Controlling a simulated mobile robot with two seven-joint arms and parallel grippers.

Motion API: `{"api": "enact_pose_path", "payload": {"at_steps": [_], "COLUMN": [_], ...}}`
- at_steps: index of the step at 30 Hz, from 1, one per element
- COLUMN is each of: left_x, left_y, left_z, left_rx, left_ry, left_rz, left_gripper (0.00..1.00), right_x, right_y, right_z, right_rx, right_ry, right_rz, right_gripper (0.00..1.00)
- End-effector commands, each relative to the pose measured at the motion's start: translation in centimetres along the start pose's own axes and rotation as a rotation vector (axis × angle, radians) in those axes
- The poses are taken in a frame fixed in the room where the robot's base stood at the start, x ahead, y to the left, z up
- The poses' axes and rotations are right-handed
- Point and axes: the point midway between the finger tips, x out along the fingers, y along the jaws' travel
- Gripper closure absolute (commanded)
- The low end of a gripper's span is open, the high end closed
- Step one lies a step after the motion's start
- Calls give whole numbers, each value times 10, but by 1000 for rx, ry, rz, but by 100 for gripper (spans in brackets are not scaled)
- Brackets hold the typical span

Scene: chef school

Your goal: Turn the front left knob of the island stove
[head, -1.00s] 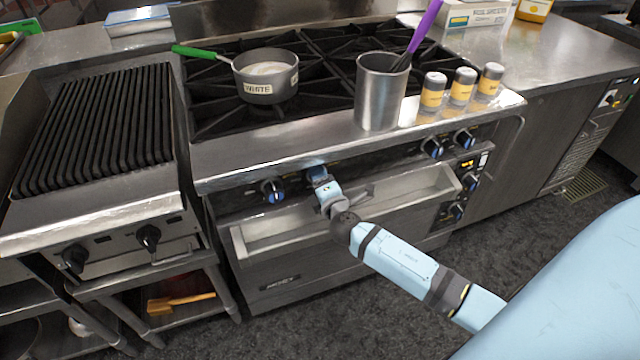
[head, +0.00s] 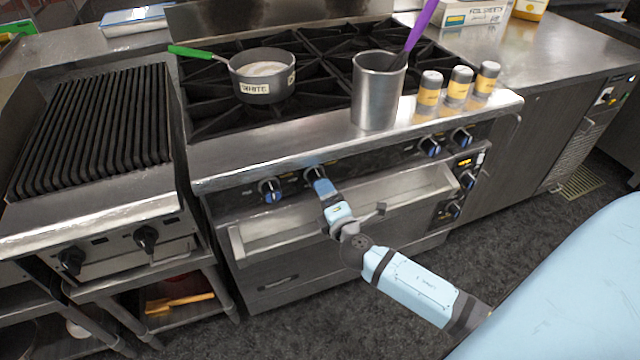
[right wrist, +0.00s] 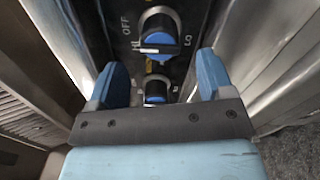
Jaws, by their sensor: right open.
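The island stove (head: 300,135) has a row of knobs with blue parts on its front panel. The leftmost knob (head: 271,190) is uncovered in the head view. The second knob from the left (head: 314,174) shows just above my right gripper (head: 319,184), partly covered by its tips. In the right wrist view, the open right gripper (right wrist: 162,80) has two blue fingers, empty between them. One knob (right wrist: 158,32) appears beyond the fingertips by "OFF", "HI" and "LO" marks; another knob (right wrist: 155,92) appears lower, between the fingers in the picture. Contact cannot be told. My left gripper is out of view.
An oven handle ledge (head: 290,235) juts out below the knobs. A saucepan (head: 262,78), a metal canister (head: 378,95) and shakers (head: 458,85) stand on the stove. A grill (head: 95,135) adjoins at left. More knobs (head: 430,147) are at right.

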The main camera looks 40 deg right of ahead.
Motion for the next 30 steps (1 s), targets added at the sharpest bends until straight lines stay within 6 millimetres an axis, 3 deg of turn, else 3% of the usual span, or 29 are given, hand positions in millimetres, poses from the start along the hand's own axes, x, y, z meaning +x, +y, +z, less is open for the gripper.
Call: {"api": "enact_pose_path", "payload": {"at_steps": [1,6,12,30], "left_x": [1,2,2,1], "left_y": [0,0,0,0], "left_z": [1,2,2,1], "left_rx": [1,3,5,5], "left_ry": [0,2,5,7], "left_rz": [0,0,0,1], "left_gripper": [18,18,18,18], "right_x": [-14,-47,-68,-71], "right_y": [-2,-1,-1,0], "right_z": [0,0,0,0], "right_rx": [2,2,1,1], "right_ry": [1,1,0,0], "right_rz": [-3,-2,-1,0], "right_gripper": [26,26,26,26]}}
